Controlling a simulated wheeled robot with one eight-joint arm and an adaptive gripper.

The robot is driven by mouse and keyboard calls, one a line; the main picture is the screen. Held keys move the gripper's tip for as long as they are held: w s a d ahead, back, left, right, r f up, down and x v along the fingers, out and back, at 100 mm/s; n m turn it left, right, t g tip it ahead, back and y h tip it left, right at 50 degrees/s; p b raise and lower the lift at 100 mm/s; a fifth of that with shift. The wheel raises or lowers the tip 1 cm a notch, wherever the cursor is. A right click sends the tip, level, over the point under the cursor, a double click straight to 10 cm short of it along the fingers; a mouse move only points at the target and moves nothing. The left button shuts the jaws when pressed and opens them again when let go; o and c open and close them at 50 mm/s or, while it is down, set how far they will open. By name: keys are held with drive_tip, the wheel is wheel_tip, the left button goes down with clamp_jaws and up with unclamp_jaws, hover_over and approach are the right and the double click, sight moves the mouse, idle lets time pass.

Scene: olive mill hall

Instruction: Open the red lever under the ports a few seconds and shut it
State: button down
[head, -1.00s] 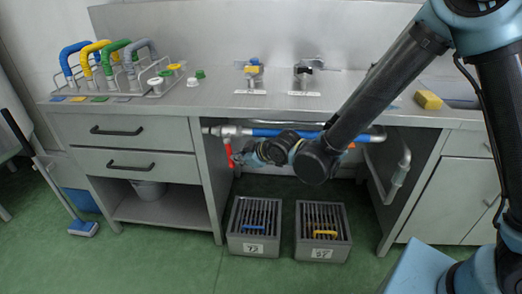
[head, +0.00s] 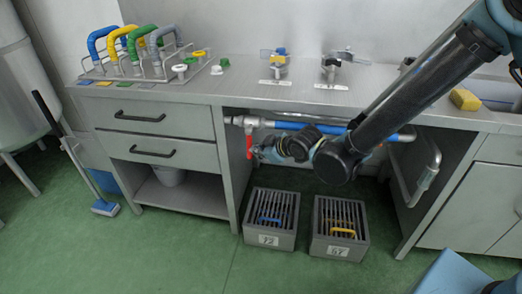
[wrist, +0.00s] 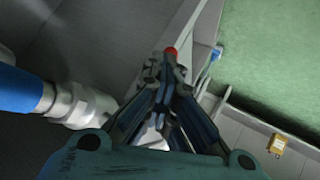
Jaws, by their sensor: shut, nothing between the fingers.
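The red lever (head: 248,147) hangs down from a metal valve at the left end of the pipe with a blue section (head: 285,125) under the counter. It stands about square to the pipe. My gripper (head: 257,152) is just right of the lever, with its fingers shut and nothing between them. In the wrist view my gripper (wrist: 167,72) points at the lever's red tip (wrist: 171,51), which shows just past the fingertips. I cannot tell whether they touch. Two labelled ports, one left (head: 278,67) and one right (head: 333,70), stand on the counter above.
Two grated floor boxes, one left (head: 270,217) and one right (head: 339,229), stand below the pipe. A drawer cabinet (head: 162,132) borders the opening on the left. A bent metal pipe (head: 430,170) is to the right. Green floor is open in front.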

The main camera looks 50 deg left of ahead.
drive_tip(key=shift+s+a, duration=0.3)
drive_tip(key=w+d, duration=0.3)
drive_tip(key=d, duration=1.1)
drive_tip(key=shift+w+d, duration=0.15)
drive_tip(key=shift+w, duration=0.2)
drive_tip(key=shift+s, duration=0.1)
